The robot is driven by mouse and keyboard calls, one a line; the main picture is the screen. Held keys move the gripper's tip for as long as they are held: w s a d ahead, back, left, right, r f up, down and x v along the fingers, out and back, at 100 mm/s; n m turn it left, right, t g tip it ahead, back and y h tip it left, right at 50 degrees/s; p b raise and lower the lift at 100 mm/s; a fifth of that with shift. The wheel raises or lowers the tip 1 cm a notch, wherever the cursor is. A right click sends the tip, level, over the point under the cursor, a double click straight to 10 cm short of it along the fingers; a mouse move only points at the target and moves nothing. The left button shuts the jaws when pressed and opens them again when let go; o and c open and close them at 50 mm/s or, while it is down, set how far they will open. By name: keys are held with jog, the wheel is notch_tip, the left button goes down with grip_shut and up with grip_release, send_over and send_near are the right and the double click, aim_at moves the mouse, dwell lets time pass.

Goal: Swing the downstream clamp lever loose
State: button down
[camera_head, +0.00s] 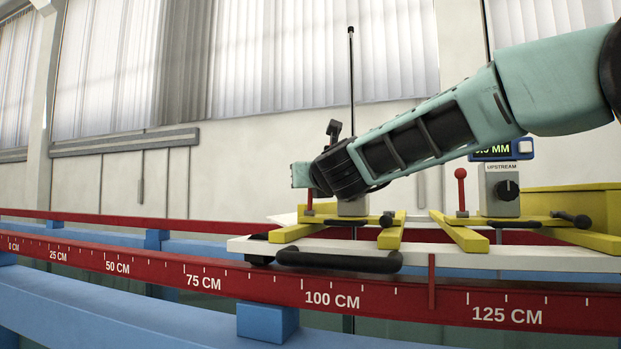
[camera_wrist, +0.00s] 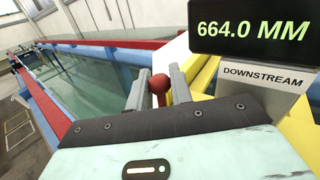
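The downstream clamp lever is a thin red post (camera_head: 309,202) with a round red knob. In the wrist view the knob (camera_wrist: 158,83) stands between the two grey fingers of my gripper (camera_wrist: 159,82), near their tips. The fingers are apart, with a thin gap showing beside the knob; firm contact is not visible. In the head view my gripper (camera_head: 301,176) is over the lever and hides its knob. The downstream gauge reads 664.0 MM on its display (camera_wrist: 252,28), above a DOWNSTREAM label (camera_wrist: 262,77).
To the right stands the upstream gauge (camera_head: 502,190) with its own red-knobbed lever (camera_head: 461,190). Both gauges sit on yellow frames on a white carriage (camera_head: 430,253) with a black handle (camera_head: 338,261). A red scale rail (camera_head: 205,277) runs along the front. A thin upright rod (camera_head: 351,85) rises behind my arm.

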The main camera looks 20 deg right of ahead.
jog(key=shift+s+a+f+t+b, duration=0.2)
jog(key=shift+f+t+b, duration=0.15)
jog(key=shift+b, duration=1.65)
jog(key=s+n+t+b, duration=0.1)
jog(key=b, duration=0.4)
jog(key=a+n+t+b, duration=0.1)
jog(key=b, duration=0.5)
jog(key=shift+s+a+f+t, duration=0.1)
jog(key=shift+s+t, duration=0.15)
jog(key=shift+s, duration=0.1)
jog(key=shift+s+a+r+n+y+b, duration=0.2)
jog(key=shift+n+y+b, duration=0.25)
jog(key=shift+b, duration=0.6)
jog(key=shift+r, duration=0.1)
jog(key=c, duration=1.3)
grip_release()
